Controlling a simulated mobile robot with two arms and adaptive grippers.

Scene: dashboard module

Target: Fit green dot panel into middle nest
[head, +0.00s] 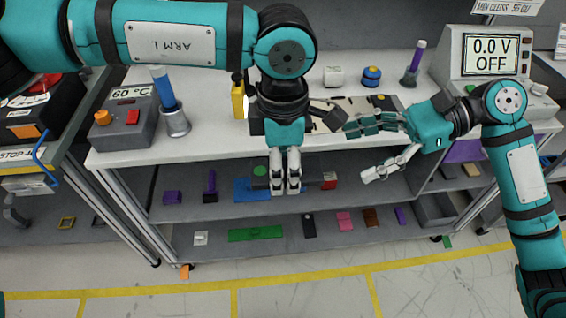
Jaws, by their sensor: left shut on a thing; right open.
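My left gripper (284,188) points down in front of the bench's front edge and is shut. A dark piece with a green dot (260,172) shows just left of its fingers and appears to be the green dot panel in its grip; the fingers hide its middle. A dark dashboard module (355,104) lies on the bench top, with a yellow dot (380,97) at its right. My arms partly cover the module, so I cannot make out the middle nest clearly. My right gripper (376,150) is open and empty, with its fingers spread at the bench's front edge.
A grey box with a red button (132,117), a purple-topped tool in a cup (413,66), a blue knob (371,76) and a meter (490,57) stand on the white bench. Shelves below hold a blue sheet (246,192), a green strip (257,234) and small parts.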

